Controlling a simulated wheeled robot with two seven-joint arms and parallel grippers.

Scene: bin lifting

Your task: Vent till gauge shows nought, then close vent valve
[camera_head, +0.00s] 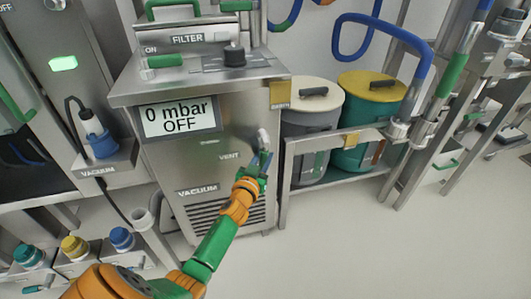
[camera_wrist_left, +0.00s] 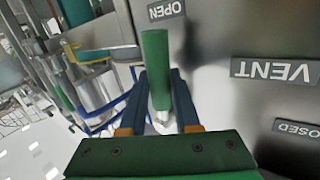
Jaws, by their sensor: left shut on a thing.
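The gauge display (camera_head: 180,118) on the steel cabinet reads "0 mbar OFF" in the head view. The vent valve handle (camera_wrist_left: 155,65) is a green lever in the left wrist view, with its free end beside the OPEN label (camera_wrist_left: 165,10). The CLOSED label (camera_wrist_left: 298,129) lies apart from it, to the lower right. My left gripper (camera_head: 264,163) is at the cabinet front, right of the VENT label (camera_head: 229,156). Its blue fingers (camera_wrist_left: 158,100) are on both sides of the lever and shut on it. The valve's base is partly hidden by the gripper. My right gripper is not in view.
A grey drum (camera_head: 309,120) and a green drum with a yellow lid (camera_head: 368,105) stand behind a steel rail right of the cabinet. A blue hose (camera_head: 385,28) hangs above. The floor (camera_head: 370,240) at lower right is clear.

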